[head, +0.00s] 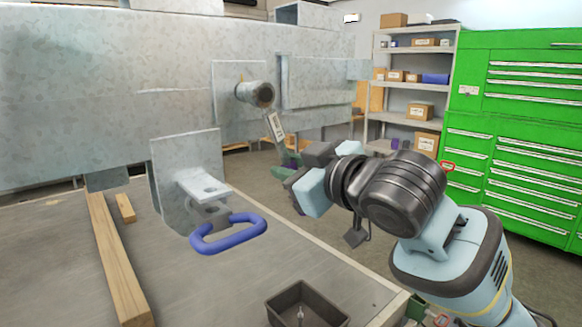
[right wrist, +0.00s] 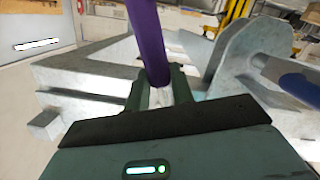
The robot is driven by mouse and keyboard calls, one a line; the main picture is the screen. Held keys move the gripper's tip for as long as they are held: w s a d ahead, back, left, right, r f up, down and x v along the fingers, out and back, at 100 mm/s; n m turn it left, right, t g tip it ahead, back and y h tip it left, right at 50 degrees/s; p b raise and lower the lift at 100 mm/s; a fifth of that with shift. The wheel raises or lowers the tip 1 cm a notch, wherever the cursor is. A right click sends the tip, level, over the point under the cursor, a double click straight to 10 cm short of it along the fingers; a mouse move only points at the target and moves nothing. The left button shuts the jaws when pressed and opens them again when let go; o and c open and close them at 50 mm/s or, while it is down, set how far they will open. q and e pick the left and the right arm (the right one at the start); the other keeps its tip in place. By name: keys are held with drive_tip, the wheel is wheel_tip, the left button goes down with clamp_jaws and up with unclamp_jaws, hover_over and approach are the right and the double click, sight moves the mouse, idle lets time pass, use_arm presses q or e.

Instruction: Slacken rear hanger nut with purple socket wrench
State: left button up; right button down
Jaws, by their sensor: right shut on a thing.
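My right gripper (head: 290,165) is shut on the purple wrench (right wrist: 147,40). In the right wrist view its purple handle rises from between my fingers (right wrist: 158,92), with a pale part showing at the fingers. In the head view a narrow grey bar with a pale label (head: 274,127) runs from near my fingers up toward a dark-ended cylinder (head: 258,93) on the trailer frame (head: 100,115); I cannot tell whether they touch. No nut can be made out clearly. My left gripper is not in view.
A hanger plate with a bracket (head: 205,188) and blue ring (head: 228,234) stands left of my right arm. A dark open tray (head: 305,305) sits at the front of the grey surface. A wooden beam (head: 115,255) lies at left. Shelves (head: 418,70) and green cabinets (head: 515,130) stand behind.

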drive_tip(key=shift+s+d+r, duration=0.1)
drive_tip(key=shift+s+d, duration=0.2)
drive_tip(key=shift+s, duration=0.05)
idle(0.3)
drive_tip(key=shift+s+d, duration=0.15)
drive_tip(key=shift+s, duration=0.1)
drive_tip(key=shift+s+d, duration=0.2)
drive_tip(key=shift+s, duration=0.05)
idle(0.6)
drive_tip(key=v, duration=0.4)
drive_tip(key=shift+f, duration=0.2)
drive_tip(key=c, duration=1.9)
unclamp_jaws()
clamp_jaws()
